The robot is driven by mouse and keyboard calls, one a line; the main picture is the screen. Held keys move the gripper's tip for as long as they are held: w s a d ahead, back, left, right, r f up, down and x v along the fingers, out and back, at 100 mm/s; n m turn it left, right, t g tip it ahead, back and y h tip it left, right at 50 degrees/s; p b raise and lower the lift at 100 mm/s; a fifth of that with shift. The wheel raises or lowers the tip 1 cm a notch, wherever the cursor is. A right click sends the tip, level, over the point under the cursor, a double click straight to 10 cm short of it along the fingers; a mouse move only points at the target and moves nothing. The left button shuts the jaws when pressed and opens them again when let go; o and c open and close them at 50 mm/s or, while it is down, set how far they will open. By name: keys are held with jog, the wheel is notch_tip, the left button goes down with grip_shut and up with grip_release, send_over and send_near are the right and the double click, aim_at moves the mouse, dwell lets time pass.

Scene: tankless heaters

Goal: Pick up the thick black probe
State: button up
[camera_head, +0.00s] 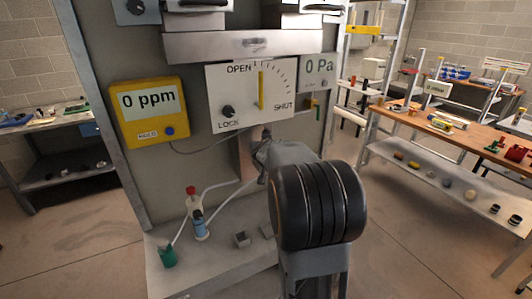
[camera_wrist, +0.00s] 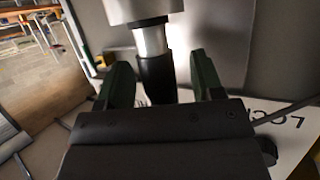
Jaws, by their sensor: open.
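A thick black cylinder (camera_wrist: 157,78) with a silver neck, which looks like the probe, shows in the wrist view below a wide metal fitting (camera_wrist: 143,10). My gripper (camera_wrist: 160,62) is open, with one dark green finger on each side of the cylinder. Gaps show between the cylinder and both fingers, and its lower end is hidden behind the gripper body. In the head view my gripper (camera_head: 261,152) is in front of the heater cabinet, below the lever panel. My own arm hides the probe there.
A yellow meter (camera_head: 149,112) reads 0 ppm, and a thin cable runs from it towards my gripper. The OPEN/SHUT panel (camera_head: 240,112) is just above. A red-capped bottle (camera_head: 197,218) and a green cup (camera_head: 167,257) with tubes stand on the ledge below.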

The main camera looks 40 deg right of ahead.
jog(key=c, duration=1)
jog(key=shift+c, duration=0.3)
jog(key=shift+r, duration=0.15)
